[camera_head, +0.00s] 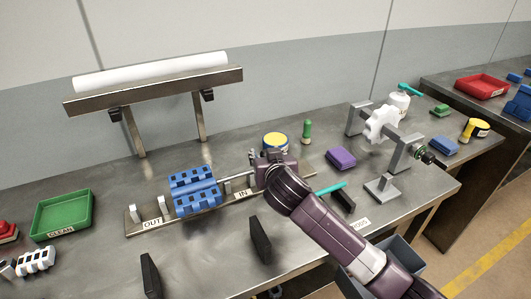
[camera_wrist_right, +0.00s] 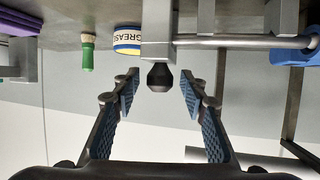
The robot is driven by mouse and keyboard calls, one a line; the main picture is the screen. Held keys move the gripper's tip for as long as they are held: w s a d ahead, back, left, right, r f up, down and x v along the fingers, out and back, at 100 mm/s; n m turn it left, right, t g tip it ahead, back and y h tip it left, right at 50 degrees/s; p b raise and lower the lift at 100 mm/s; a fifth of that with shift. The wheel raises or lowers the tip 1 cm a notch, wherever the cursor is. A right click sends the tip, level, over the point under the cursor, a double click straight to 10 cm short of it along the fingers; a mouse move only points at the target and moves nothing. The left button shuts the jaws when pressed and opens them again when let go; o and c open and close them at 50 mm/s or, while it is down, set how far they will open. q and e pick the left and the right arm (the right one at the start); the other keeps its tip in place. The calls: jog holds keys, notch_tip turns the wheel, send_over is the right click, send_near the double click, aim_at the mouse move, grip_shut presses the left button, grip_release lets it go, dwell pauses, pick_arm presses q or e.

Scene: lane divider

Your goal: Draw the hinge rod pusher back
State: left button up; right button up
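The hinge rod pusher shows in the right wrist view as a grey block (camera_wrist_right: 158,35) with a black knob (camera_wrist_right: 158,77) and a thin grey rod (camera_wrist_right: 235,42) running toward the blue hinge. In the head view the blue hinge (camera_head: 195,190) sits on the fixture, and the rod (camera_head: 238,176) reaches from it toward my right gripper (camera_head: 270,165). My right gripper is at the pusher's end and hides most of it. In the right wrist view its fingers (camera_wrist_right: 160,90) are open on either side of the knob, with gaps on both sides. My left gripper is out of view.
The fixture base (camera_head: 152,223) carries OUT and IN labels. A grease tin (camera_head: 275,142) and a green-handled tool (camera_head: 307,131) stand behind my gripper. Black upright plates (camera_head: 260,240) stand in front. A purple block (camera_head: 341,158) and grey stand (camera_head: 395,155) lie right.

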jog(key=shift+w+f, duration=0.1)
jog(key=shift+w, duration=0.1)
grip_shut()
dwell(0.3)
